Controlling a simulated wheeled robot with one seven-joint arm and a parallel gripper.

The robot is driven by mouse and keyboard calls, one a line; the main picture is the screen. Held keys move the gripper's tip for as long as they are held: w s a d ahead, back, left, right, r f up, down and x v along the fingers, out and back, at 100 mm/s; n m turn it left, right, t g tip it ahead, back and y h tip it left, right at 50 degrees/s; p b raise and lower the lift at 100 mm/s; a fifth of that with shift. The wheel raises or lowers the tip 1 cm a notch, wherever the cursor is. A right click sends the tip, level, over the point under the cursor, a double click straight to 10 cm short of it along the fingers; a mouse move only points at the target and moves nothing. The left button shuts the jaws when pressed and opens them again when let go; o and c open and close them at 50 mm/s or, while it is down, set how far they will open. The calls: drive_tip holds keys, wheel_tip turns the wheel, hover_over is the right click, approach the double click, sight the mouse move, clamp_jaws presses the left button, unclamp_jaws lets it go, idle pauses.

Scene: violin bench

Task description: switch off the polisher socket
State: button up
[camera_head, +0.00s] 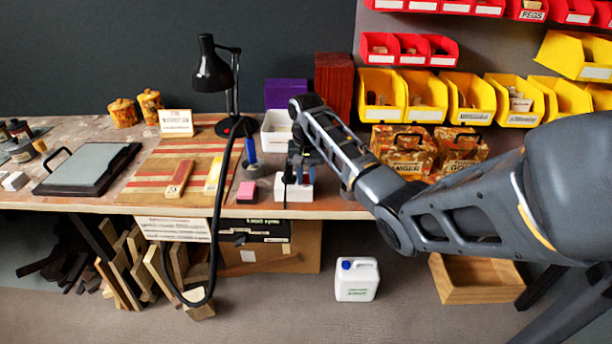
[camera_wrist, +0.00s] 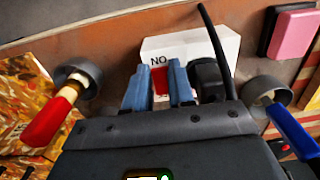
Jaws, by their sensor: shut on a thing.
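The socket is a white box (camera_head: 293,190) near the front edge of the bench. It also shows in the wrist view (camera_wrist: 215,43), with the letters "NO" on its face. A red switch (camera_wrist: 160,84) shows between my fingertips, which hide part of the box. A black plug (camera_wrist: 208,76) with a black cord stands in the box just right of my fingers. My gripper (camera_wrist: 158,80) points at the box, its two blue-grey fingers shut on the red switch. In the head view my gripper (camera_head: 303,165) is right over the box.
A red-handled tool (camera_wrist: 47,120) in a round cup is at left of my gripper; a blue-handled tool (camera_wrist: 292,130) in another cup is at right. A pink-and-black block (camera_head: 247,191) lies left of the socket. A white bin (camera_head: 275,138) stands behind. A lamp (camera_head: 212,75) stands further left.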

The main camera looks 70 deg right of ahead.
sight(306, 176)
clamp_jaws()
drive_tip(key=shift+d+r+y+p, duration=0.2)
drive_tip(key=shift+y+p, duration=0.2)
drive_tip(key=shift+w+d+g+y, duration=0.2)
drive_tip(key=shift+g+y, duration=0.4)
drive_tip(key=shift+y, duration=0.4)
drive_tip(key=o, duration=0.6)
unclamp_jaws()
drive_tip(key=p+v, duration=0.1)
drive_tip(key=v, duration=0.6)
drive_tip(key=shift+d+r, duration=0.1)
drive_tip(key=shift+r, duration=0.25)
